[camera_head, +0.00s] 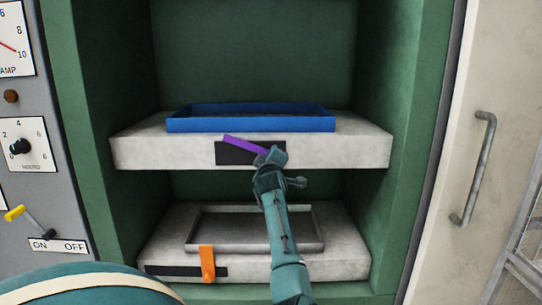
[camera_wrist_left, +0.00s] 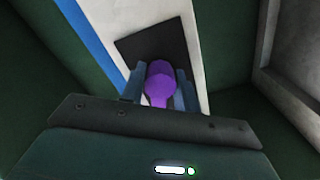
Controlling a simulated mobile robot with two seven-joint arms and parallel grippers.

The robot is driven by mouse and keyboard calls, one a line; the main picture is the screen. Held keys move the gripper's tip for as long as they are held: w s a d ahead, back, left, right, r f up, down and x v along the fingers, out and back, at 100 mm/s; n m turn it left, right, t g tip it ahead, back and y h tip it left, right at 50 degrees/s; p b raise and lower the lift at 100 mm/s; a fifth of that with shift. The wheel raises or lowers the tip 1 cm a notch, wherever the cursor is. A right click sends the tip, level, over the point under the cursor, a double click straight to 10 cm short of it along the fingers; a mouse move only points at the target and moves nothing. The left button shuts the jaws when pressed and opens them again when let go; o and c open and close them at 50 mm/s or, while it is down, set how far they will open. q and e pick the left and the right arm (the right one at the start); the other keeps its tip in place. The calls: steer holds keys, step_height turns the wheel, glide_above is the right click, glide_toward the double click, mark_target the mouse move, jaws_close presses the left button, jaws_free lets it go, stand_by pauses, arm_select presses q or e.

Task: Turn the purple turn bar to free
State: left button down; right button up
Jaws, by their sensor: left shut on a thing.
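The purple turn bar (camera_head: 241,143) is on the black plate (camera_head: 228,155) on the front of the upper pale shelf. It slants from upper left down to the right. My left gripper (camera_head: 269,156) is shut on the bar's right end and hides that end. In the left wrist view the purple bar (camera_wrist_left: 160,82) sits between the fingers of my left gripper (camera_wrist_left: 160,92), in front of the black plate (camera_wrist_left: 153,45). My right gripper is not in view.
A blue tray (camera_head: 250,125) lies on the upper shelf. Below, a grey tray (camera_head: 195,246) sits on the lower shelf, with an orange bar (camera_head: 207,262) hanging down in front. Green cabinet walls (camera_head: 402,160) enclose both sides. A dial panel with a yellow-tipped lever (camera_head: 16,213) stands left.

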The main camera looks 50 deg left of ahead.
arm_select(q)
steer(key=shift+r+n+p, duration=0.25)
steer(key=shift+n+p, duration=0.1)
steer(key=shift+n, duration=0.45)
steer(key=shift+n+p, duration=0.65)
steer(key=shift+n, duration=0.65)
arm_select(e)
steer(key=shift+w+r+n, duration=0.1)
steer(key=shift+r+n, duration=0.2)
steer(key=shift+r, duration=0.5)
arm_select(q)
steer(key=shift+f, duration=0.1)
steer(key=c, duration=1.1)
jaws_free()
steer(key=shift+f, duration=0.1)
steer(key=shift+o, duration=0.2)
steer(key=shift+d, duration=0.1)
